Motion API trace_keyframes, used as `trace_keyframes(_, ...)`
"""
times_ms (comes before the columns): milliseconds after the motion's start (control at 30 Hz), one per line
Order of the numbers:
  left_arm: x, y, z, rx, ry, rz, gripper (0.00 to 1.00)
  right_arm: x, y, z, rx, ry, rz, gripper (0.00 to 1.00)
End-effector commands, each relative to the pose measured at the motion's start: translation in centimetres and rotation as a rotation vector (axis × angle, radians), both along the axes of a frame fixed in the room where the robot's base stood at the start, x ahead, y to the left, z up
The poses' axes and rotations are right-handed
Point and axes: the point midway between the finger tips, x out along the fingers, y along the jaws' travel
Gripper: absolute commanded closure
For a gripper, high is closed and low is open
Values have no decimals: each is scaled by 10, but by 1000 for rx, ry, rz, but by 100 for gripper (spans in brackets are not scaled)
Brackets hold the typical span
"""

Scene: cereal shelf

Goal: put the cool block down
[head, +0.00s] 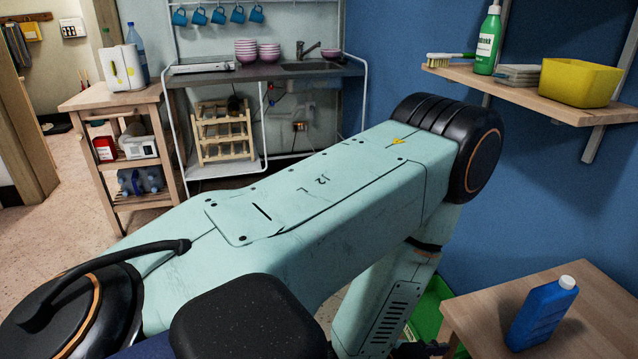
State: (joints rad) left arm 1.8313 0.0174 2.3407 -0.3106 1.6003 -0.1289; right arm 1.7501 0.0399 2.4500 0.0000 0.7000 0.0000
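A blue, flat-sided container with a white cap (541,315), which looks like the cool block, stands on the wooden table (480,310) at the lower right. No gripper is seen touching it. My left arm fills the middle of the view and bends down on the right. A dark part at its lower end, probably my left gripper (422,349), is cut off by the bottom edge beside the table's left side. Its fingers cannot be made out. My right gripper is not in view.
A green crate (428,312) is partly hidden behind my arm, left of the table. A wall shelf (480,75) above holds a green bottle (489,40), a brush (450,58) and a yellow box (580,82). A kitchen counter (270,72) and wooden trolley (115,95) stand behind.

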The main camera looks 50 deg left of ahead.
Motion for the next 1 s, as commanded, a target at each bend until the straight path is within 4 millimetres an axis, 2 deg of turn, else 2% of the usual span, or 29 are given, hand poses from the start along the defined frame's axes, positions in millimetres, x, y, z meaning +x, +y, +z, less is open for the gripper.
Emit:
trace_keyframes(33, -19, 8, -24, 27, 124, 26, 48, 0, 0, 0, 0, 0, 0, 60)
trace_keyframes(100, -48, 19, -55, 64, 300, 65, 48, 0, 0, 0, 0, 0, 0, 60)
trace_keyframes(167, -78, 30, -77, 91, 452, 103, 48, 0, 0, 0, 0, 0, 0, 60)
trace_keyframes(200, -99, 36, -89, 109, 552, 128, 48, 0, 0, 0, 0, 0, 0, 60)
trace_keyframes(300, -151, 50, -109, 142, 777, 190, 48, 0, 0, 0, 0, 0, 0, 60)
trace_keyframes(400, -194, 58, -117, 163, 948, 242, 48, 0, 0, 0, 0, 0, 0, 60)
trace_keyframes(500, -221, 62, -119, 176, 1058, 275, 48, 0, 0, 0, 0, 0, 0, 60)
trace_keyframes(633, -234, 64, -119, 181, 1110, 292, 48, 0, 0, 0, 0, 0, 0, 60)
trace_keyframes(933, -234, 64, -119, 181, 1110, 291, 48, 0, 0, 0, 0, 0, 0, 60)
trace_keyframes(1000, -234, 64, -119, 181, 1110, 291, 43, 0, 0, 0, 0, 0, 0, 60)
